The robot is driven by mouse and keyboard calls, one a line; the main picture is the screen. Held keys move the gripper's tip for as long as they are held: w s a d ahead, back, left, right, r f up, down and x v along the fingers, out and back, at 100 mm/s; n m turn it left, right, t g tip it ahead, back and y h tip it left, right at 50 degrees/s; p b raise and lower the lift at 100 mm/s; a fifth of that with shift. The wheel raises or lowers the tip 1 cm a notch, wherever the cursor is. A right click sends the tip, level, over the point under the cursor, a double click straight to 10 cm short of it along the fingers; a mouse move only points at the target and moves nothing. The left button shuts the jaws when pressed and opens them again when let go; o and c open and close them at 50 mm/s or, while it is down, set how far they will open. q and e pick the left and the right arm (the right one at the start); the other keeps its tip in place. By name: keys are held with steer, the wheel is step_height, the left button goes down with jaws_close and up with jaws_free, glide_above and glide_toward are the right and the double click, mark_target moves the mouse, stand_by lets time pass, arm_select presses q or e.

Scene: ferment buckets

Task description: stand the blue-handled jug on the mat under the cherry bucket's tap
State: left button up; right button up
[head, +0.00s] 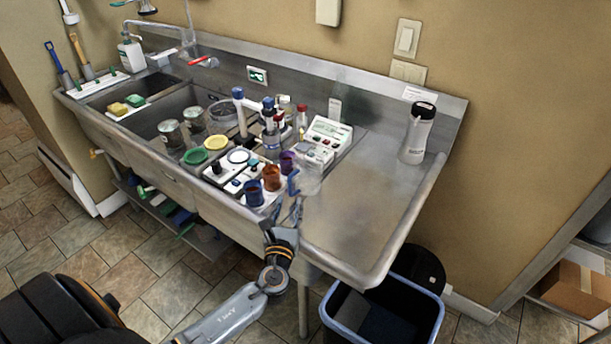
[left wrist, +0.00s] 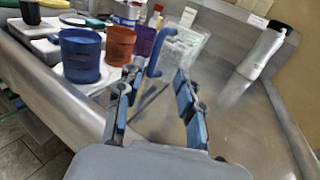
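The jug (head: 309,180) is clear, with a blue handle (head: 293,183) facing my arm; it stands upright on the steel counter right of the coloured cups. In the left wrist view the blue handle (left wrist: 162,52) rises just beyond the fingertips, with the clear body (left wrist: 183,50) behind it. My left gripper (head: 290,211) is open and empty; its fingers (left wrist: 157,86) are spread to either side of the line to the handle, apparently not touching it. My right gripper is not in view.
Blue (head: 254,193), orange (head: 272,178) and purple (head: 287,163) cups stand close left of the jug. A grey bottle (head: 417,135) stands at the back right. The counter's right part (head: 360,205) is clear. A blue-rimmed bin (head: 383,318) stands below its front edge.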

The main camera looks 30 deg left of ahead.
mark_target(289, 187)
arm_select(q)
steer(key=shift+w+a+r, duration=0.1)
steer(key=shift+w+a, duration=0.15)
steer(key=shift+w, duration=0.25)
steer(key=x, duration=0.2)
steer(key=p+x, duration=0.1)
steer(key=x, duration=0.1)
steer(key=shift+w+a+r, duration=0.1)
steer(key=shift+a, duration=0.35)
steer(key=shift+w+a, duration=0.1)
steer(key=shift+w, duration=0.15)
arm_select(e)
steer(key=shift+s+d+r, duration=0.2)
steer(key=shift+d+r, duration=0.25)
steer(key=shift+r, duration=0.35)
arm_select(q)
steer(key=shift+c, duration=0.4)
jaws_close()
